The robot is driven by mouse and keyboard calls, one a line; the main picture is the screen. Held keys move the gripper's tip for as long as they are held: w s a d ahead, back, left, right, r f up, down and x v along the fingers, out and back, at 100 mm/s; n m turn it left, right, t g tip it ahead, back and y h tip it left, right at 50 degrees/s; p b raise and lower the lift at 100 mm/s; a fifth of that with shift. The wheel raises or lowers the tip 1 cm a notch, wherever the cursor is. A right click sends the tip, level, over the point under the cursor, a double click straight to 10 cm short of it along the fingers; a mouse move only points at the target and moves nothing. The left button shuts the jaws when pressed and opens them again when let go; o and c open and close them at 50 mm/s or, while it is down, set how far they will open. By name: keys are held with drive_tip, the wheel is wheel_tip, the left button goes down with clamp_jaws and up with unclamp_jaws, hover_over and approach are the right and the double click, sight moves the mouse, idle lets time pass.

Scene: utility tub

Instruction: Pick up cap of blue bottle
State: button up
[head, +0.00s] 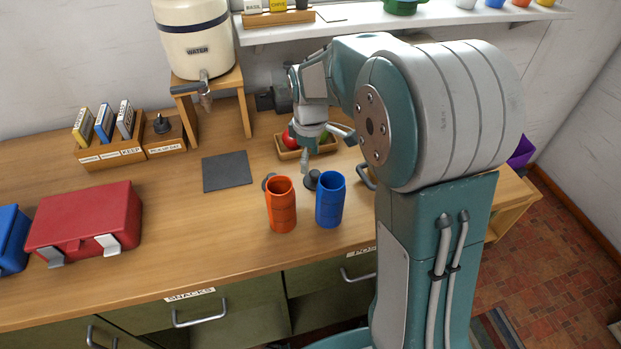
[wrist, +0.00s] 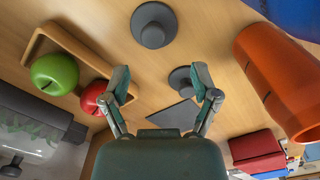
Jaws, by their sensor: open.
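The blue bottle (head: 330,202) stands upright and uncapped on the wooden counter, right of the orange bottle (head: 281,207). A dark grey cap with a knob (head: 312,181) lies just behind and left of the blue bottle; it shows whole at the top of the wrist view (wrist: 154,26). A similar cap (head: 268,181) lies behind the orange bottle and is partly hidden; in the wrist view this second cap (wrist: 183,80) is partly behind a fingertip. My gripper (wrist: 162,80) is open and empty above the counter, behind the blue bottle. Its fingertips are apart from the first cap.
A wooden tray (wrist: 62,38) with a red apple (wrist: 92,97) and a green apple (wrist: 54,74) is close to my gripper. A dark square mat (head: 227,171) lies to the left. A red box (head: 84,222) and a water dispenser (head: 195,38) stand farther left.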

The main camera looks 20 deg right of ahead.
sight(314, 172)
drive_tip(key=shift+d+f, duration=0.25)
drive_tip(key=shift+f, duration=0.1)
drive_tip(key=f, duration=0.2)
drive_tip(key=d+f, duration=0.1)
drive_tip(key=f, duration=0.1)
drive_tip(key=shift+w+f, duration=0.15)
drive_tip(key=shift+f, duration=0.1)
drive_tip(key=shift+a+f, duration=0.2)
drive_tip(key=shift+f, duration=0.05)
drive_tip(key=shift+a, duration=0.3)
drive_tip(key=shift+d, duration=0.3)
drive_tip(key=c, duration=0.9)
